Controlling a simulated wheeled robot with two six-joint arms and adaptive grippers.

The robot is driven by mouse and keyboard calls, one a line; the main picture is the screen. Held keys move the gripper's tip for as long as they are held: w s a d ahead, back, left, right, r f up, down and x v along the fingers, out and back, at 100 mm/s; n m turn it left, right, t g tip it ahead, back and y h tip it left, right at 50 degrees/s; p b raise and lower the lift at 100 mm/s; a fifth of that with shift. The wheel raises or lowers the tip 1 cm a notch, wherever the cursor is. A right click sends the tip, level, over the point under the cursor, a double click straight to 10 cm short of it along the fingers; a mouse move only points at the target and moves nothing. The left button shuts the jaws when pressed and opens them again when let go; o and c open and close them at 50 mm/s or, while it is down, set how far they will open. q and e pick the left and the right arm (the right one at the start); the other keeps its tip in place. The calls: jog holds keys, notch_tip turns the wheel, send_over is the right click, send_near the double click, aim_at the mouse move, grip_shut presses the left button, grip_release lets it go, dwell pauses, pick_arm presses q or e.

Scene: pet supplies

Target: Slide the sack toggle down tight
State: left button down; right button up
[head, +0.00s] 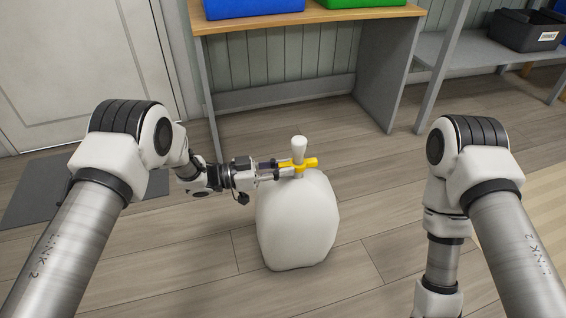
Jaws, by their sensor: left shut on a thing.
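A white sack (297,228) stands upright on the wooden floor in the middle of the head view. Its narrow gathered neck (299,146) rises from the top and flares a little at its upper end. A yellow toggle (309,164) sits around the neck, low down, close above the sack's shoulders; I cannot tell whether it touches them. My left gripper (287,170) reaches in from the left and is shut on the toggle's left side. The toggle's right end sticks out freely. My right arm hangs at the right, and its gripper is out of view.
A wooden-topped bench (300,18) with a blue bin (250,8) and a green bin (362,3) stands behind the sack. A grey shelf (470,55) holds a dark crate (524,31). A dark mat (40,203) lies by the door. Floor around the sack is clear.

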pick_arm(q)
notch_tip(320, 180, down, 2)
jog(key=c, duration=1.1)
grip_release()
jog(key=shift+r, duration=0.1)
jog(key=v, duration=1.2)
jog(key=shift+r, duration=0.1)
